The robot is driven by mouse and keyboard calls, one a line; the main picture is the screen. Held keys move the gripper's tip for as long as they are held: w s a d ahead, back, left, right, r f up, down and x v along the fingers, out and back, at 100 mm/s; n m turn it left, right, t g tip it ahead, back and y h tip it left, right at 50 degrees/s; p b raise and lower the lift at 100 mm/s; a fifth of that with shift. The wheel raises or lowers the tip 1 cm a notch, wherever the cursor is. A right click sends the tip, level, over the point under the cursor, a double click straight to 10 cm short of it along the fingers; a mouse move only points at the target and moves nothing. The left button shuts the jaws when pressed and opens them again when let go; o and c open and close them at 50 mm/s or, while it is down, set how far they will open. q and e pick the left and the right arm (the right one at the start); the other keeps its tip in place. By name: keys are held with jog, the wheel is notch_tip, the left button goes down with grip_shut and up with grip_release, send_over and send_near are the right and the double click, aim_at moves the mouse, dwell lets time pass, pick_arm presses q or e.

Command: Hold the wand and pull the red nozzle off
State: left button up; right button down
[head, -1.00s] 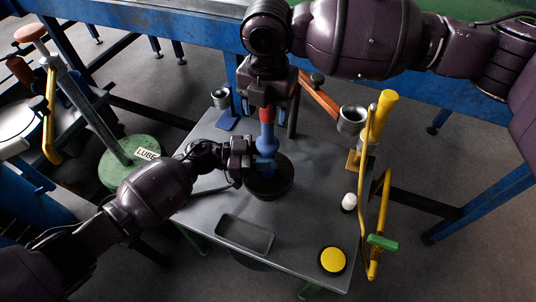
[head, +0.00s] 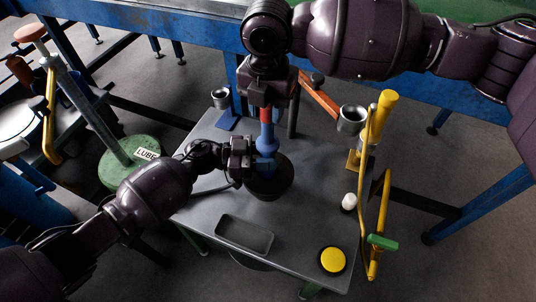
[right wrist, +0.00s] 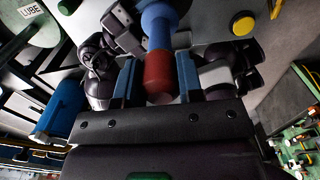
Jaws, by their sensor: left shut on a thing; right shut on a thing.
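The wand (head: 268,140) is blue and stands upright over a dark round pot (head: 270,188) on the grey table. The red nozzle (head: 265,114) sits on its upper end, and no gap shows between them. My left gripper (head: 258,162), lower, is shut on the blue wand from the left. My right gripper (head: 267,102) comes from above and is shut on the red nozzle. In the right wrist view the nozzle (right wrist: 158,75) lies between the blue-padded fingers of my right gripper (right wrist: 157,82), with the blue wand (right wrist: 158,28) beyond. The wand's foot is hidden.
The grey table (head: 210,205) has a shallow tray recess (head: 245,235), a yellow button (head: 333,260) and a white knob (head: 349,201). Grey cups (head: 352,119) and a yellow bent pipe frame (head: 382,200) stand at the table's edges. A blue-framed bench (head: 190,38) runs behind.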

jog(key=shift+r, duration=2.95)
pick_arm(q)
jog(key=o, duration=1.2)
jog(key=shift+c, duration=0.2)
jog(key=shift+a, duration=0.1)
jog(key=a, duration=1.2)
jog(key=shift+d, duration=0.1)
